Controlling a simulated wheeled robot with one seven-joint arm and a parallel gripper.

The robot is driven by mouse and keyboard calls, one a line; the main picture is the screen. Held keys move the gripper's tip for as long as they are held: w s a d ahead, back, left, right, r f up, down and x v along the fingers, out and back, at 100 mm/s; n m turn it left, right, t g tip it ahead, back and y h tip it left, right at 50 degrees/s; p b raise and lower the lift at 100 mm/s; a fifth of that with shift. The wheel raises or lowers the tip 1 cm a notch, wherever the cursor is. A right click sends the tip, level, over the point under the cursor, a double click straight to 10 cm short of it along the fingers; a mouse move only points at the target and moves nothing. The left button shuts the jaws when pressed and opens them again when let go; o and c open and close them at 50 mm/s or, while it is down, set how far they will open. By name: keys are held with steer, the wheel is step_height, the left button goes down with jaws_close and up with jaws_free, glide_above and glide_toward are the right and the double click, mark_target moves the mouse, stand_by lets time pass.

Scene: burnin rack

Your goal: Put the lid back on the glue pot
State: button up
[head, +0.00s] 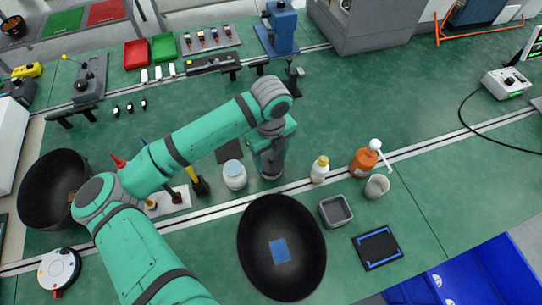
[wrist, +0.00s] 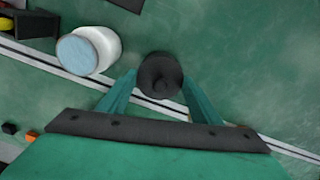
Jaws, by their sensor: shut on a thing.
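My gripper (head: 268,168) is over the middle of the green bench. In the wrist view its two fingers (wrist: 160,88) are shut on a dark round piece (wrist: 160,72) with a small knob, which looks like a lid. A squat white jar (head: 235,178) with a pale blue top stands just left of my gripper; it also shows in the wrist view (wrist: 92,50). I cannot tell whether that blue top is a cover or the contents, or whether this jar is the glue pot. A grey-white cup (head: 377,186) stands further right, apart from my gripper.
A large black bowl (head: 281,290) and a small grey tray (head: 335,210) lie in front. A yellow-capped bottle (head: 320,169) and an orange pump bottle (head: 363,162) stand to the right.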

stand_by(0.4)
steer(key=o, duration=1.6)
steer(key=shift+r, duration=3.5)
jaws_close()
steer(key=shift+f, duration=2.35)
